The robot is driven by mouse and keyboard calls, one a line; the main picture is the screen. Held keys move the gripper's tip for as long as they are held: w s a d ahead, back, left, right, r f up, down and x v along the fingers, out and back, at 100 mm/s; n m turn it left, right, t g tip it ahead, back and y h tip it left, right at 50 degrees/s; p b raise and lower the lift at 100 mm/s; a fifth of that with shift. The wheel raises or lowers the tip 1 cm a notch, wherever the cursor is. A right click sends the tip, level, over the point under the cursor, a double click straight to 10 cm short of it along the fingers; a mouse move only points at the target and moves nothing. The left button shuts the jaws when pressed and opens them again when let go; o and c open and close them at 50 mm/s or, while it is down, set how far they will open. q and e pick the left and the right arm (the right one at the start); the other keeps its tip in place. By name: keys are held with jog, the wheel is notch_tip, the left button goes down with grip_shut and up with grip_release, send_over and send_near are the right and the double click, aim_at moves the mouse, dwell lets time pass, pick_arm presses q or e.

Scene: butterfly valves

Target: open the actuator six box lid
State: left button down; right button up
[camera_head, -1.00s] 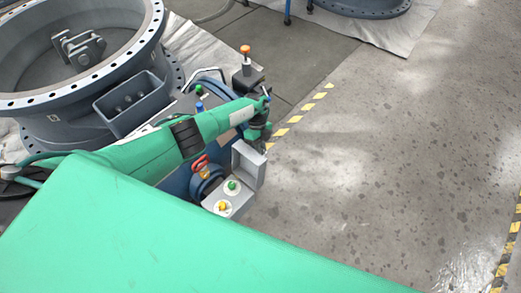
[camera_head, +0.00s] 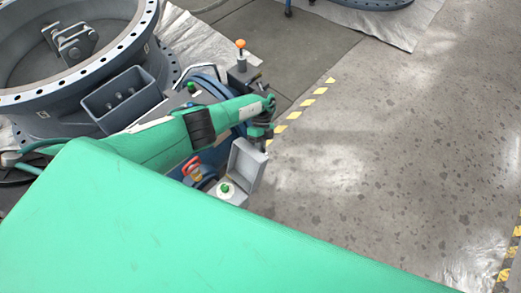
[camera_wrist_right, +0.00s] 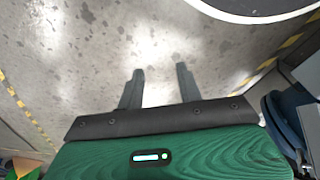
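A small grey box (camera_head: 236,198) with a green button (camera_head: 225,188) on its face shows in the head view, partly covered by my own green body. Its grey lid (camera_head: 246,165) stands raised, tilted up from the box. My left gripper (camera_head: 262,137), dark and small, points down just behind the lid's upper edge. I cannot tell whether it touches the lid, and its fingers are too hidden to read. My right gripper (camera_wrist_right: 160,86) shows in the right wrist view, its two fingers apart with only floor between them. No label for actuator six is readable.
A large grey-blue valve ring (camera_head: 75,85) stands at the left. An orange-topped post (camera_head: 240,50) rises behind my arm. A red-orange handle (camera_head: 192,168) sits left of the box. The floor (camera_head: 390,150) to the right is open, with yellow-black stripes.

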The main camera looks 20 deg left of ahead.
pick_arm(q)
jog(key=shift+s, duration=0.1)
jog(key=c, duration=1.8)
grip_release()
